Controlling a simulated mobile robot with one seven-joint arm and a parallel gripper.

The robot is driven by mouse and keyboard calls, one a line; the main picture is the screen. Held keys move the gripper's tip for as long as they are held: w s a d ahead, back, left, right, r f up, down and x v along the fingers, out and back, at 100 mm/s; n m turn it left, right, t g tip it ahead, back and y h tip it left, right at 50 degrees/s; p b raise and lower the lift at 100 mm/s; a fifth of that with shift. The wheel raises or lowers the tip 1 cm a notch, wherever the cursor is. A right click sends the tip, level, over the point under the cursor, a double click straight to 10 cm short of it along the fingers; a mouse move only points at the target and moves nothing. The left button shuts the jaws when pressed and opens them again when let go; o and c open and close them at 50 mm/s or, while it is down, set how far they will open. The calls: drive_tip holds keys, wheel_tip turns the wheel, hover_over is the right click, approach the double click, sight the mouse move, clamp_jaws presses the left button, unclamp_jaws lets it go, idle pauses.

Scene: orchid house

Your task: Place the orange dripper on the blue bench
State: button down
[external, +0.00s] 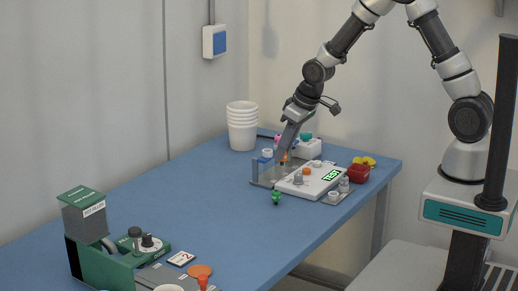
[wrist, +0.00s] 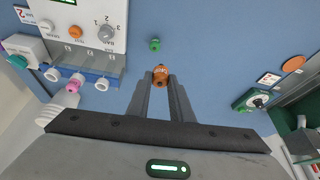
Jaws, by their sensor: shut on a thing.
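The orange dripper (wrist: 160,75) is a small orange piece between my fingertips in the wrist view. My gripper (wrist: 161,84) is shut on it. In the external view my gripper (external: 284,153) points down near the bench's far end, behind the white tester, with a bit of the orange dripper (external: 284,158) showing at its tip. The blue bench (external: 190,200) is long and its surface is in view around and below the gripper. I cannot tell whether the dripper touches the bench or hangs above it.
A green dripper (external: 276,198) stands in front of the white tester (external: 308,181). A red pot (external: 358,174) and stacked white pots (external: 242,125) are nearby. A green machine (external: 100,240) and orange disc (external: 199,270) are at the near end. The bench middle is clear.

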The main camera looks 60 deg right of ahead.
drive_tip(key=w+a+f+n+b, duration=0.25)
drive_tip(key=w+a, duration=0.45)
drive_tip(key=w, duration=0.6)
drive_tip(key=shift+m+y, duration=0.4)
drive_tip(key=shift+m, duration=0.05)
drive_tip(key=shift+w+a+f+p, duration=0.1)
drive_tip(key=shift+f+p, duration=0.2)
drive_tip(key=shift+f, duration=1.55)
drive_tip(key=shift+w+a+f+p, duration=0.1)
drive_tip(key=shift+f+p, duration=0.15)
drive_tip(key=shift+f, duration=1.55)
drive_tip(key=shift+w+a+f+p, duration=0.1)
drive_tip(key=shift+f+p, duration=0.2)
drive_tip(key=shift+f, duration=1.55)
drive_tip(key=shift+f, duration=0.2)
drive_tip(key=c, duration=1.6)
unclamp_jaws()
drive_tip(key=shift+r, duration=0.1)
